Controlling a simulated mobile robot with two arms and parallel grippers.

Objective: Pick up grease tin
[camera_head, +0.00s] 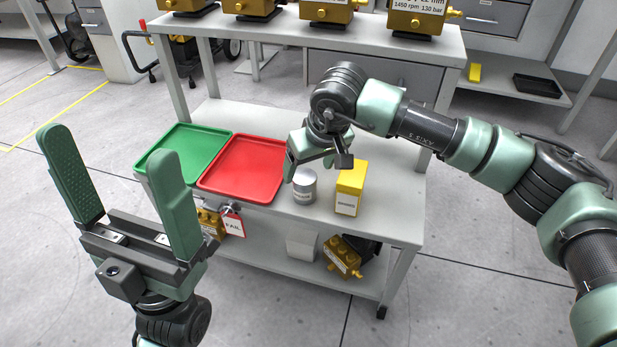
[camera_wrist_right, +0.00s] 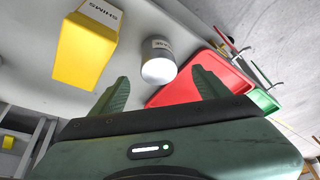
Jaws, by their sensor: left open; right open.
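The grease tin is a small silver-grey cylinder (camera_head: 304,187) standing on the cart top, between the red tray and a yellow box. In the right wrist view the tin (camera_wrist_right: 158,66) sits just beyond the gap between my right fingers. My right gripper (camera_head: 311,163) is open and close above and behind the tin; its fingers also show in the right wrist view (camera_wrist_right: 160,88). Nothing is between them, and they look apart from the tin. My left gripper (camera_head: 113,180) is open and empty, in front of the cart at the left.
A yellow box labelled SHIMS (camera_head: 350,186) stands close to the right of the tin. A red tray (camera_head: 243,193) and a green tray (camera_head: 186,137) lie to the left. Gold pumps (camera_head: 342,256) sit on the lower shelf. Above is a shelf with more gold pumps (camera_head: 327,10).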

